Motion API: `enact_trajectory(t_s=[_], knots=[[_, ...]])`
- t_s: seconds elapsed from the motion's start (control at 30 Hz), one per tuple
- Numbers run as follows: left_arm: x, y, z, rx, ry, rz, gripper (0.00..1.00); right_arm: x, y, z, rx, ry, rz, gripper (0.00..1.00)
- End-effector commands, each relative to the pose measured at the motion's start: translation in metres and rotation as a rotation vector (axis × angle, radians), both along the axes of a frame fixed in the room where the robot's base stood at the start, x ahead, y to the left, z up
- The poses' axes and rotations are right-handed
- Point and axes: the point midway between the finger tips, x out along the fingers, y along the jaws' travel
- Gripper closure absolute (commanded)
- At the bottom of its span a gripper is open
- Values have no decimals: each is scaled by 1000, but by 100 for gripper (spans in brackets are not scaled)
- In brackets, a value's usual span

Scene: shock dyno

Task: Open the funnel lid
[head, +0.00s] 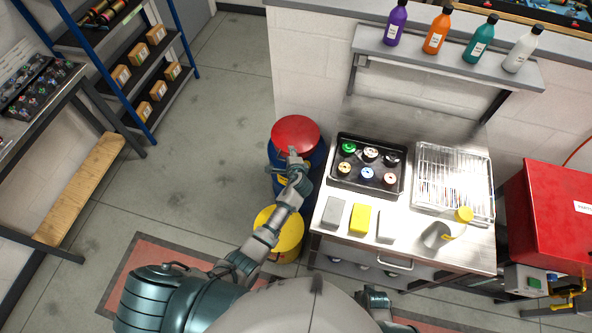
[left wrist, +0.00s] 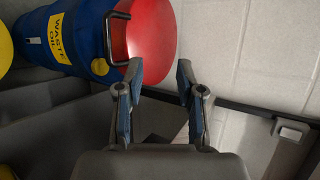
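The red funnel lid (head: 295,132) lies over the top of a blue waste oil drum (head: 311,186) left of the steel bench. It looks closed. In the left wrist view the red lid (left wrist: 154,38) and the labelled drum (left wrist: 82,28) show at the top. A grey bar handle (left wrist: 109,38) stands at the lid's edge. My left gripper (head: 292,156) is at the lid's near edge. In the wrist view its fingers (left wrist: 160,72) are spread with nothing between them. The left fingertip overlaps the handle's end; I cannot tell whether they touch.
A yellow round container (head: 287,235) stands just nearer than the drum. The steel bench (head: 399,236) on the right holds a black tray (head: 340,181), a wire basket (head: 453,181) and a tipped metal cup (head: 436,235). Floor left of the drum is clear.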

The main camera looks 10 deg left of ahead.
Motion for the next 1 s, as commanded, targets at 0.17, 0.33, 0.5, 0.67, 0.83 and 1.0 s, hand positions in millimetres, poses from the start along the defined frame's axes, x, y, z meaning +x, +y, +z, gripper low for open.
enact_trajectory(t_s=[0.17, 0.33, 0.5, 0.67, 0.83, 1.0], knots=[[-12, -6, 9, 1, 0, 0, 63, 1, 0, 16, 1, -1, 0, 60], [-23, -11, 15, 2, 2, 0, 63, 1, -1, 26, 1, -2, 0, 60], [-33, -16, 21, 1, 0, 0, 63, 1, -1, 37, 1, -2, 0, 60], [-43, -21, 26, 2, 1, -1, 63, 1, -1, 46, 2, -3, 0, 60], [-54, -25, 32, 0, 0, 0, 63, 2, -1, 56, 2, -3, 0, 60], [-65, -29, 38, 1, 1, 0, 63, 2, 0, 66, 1, -3, 0, 60]])
